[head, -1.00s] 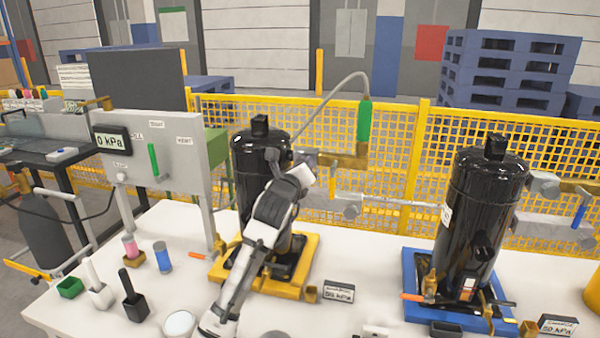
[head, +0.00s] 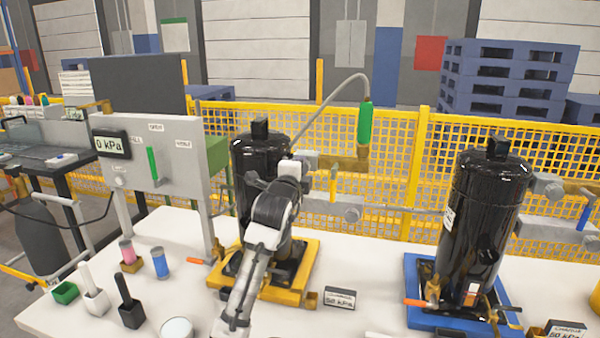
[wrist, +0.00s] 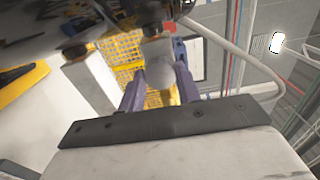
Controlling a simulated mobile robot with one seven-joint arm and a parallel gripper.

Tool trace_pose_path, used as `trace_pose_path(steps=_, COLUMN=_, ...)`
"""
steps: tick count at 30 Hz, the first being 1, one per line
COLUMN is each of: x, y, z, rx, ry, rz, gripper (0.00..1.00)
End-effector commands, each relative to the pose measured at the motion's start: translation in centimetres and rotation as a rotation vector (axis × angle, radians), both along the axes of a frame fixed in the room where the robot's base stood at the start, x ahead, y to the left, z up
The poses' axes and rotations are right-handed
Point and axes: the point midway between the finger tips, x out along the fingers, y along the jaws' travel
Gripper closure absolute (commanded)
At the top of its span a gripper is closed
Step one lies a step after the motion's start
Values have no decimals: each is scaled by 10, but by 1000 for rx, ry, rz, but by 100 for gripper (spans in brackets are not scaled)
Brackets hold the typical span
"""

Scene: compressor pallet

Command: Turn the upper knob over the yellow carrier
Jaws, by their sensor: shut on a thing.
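A black compressor (head: 258,150) stands upright on the yellow carrier (head: 308,262). My arm hides part of the compressor and carrier.
A second black compressor (head: 487,225) stands on a blue carrier (head: 412,268) at the right. A green cylinder (head: 364,122) with a grey hose is above the upper valve. A panel (head: 180,150) reading 0 kPa stands left. Small items crowd the table's left front.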

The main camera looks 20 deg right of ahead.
Motion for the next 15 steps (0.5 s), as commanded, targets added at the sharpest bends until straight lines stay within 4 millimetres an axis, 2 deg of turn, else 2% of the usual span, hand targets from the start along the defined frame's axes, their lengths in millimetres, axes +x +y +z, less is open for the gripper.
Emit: trace_pose_path(steps=15, x=0, y=-1, z=-2, rx=-407, ry=279, rz=-1, gripper=89)
